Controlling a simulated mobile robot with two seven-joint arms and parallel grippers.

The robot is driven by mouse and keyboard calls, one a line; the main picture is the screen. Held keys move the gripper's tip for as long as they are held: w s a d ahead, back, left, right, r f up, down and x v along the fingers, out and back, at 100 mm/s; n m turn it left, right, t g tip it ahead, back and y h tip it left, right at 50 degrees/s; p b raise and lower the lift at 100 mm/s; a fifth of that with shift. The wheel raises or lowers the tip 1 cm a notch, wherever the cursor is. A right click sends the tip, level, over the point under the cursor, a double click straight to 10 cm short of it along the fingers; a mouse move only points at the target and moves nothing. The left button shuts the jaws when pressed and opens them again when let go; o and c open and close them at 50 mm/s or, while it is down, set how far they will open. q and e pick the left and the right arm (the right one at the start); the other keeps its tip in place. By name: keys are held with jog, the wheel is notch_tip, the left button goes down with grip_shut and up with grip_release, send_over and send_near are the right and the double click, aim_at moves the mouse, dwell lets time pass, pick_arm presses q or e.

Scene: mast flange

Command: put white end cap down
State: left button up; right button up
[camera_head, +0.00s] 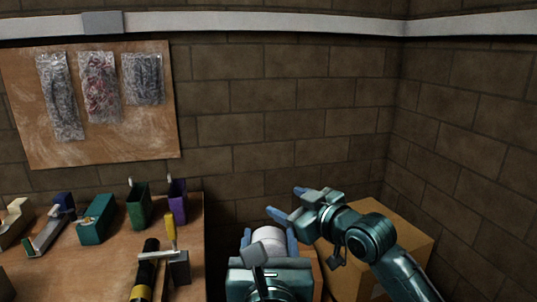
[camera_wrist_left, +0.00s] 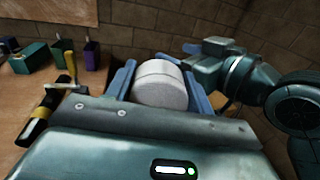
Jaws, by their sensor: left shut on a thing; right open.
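The white end cap (camera_head: 269,238) is a short pale cylinder held between the blue fingers of my left gripper (camera_head: 269,241), low in the middle of the head view. In the left wrist view the white end cap (camera_wrist_left: 160,84) fills the space between the two blue fingers of my left gripper (camera_wrist_left: 160,88). My right gripper (camera_head: 284,202) is open and empty, just above and to the right of it, with its blue fingers pointing left. What lies directly under the cap is hidden by my left gripper.
A wooden workbench (camera_head: 95,258) at left holds several small bins, a yellow-handled clamp (camera_head: 171,245) and a black-and-yellow tool (camera_head: 146,272). A cardboard box (camera_head: 402,226) stands at right, behind my right arm.

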jog(key=a+r+n+g, duration=0.1)
jog(key=a+r+n, duration=0.3)
jog(key=r, duration=0.1)
notch_tip(320, 180, up, 11)
jog(key=n+g+h, duration=0.4)
jog(key=g+h, duration=0.5)
jog(key=g, duration=0.3)
send_over(269, 233)
notch_tip(269, 233, down, 12)
jog(key=shift+r, duration=0.2)
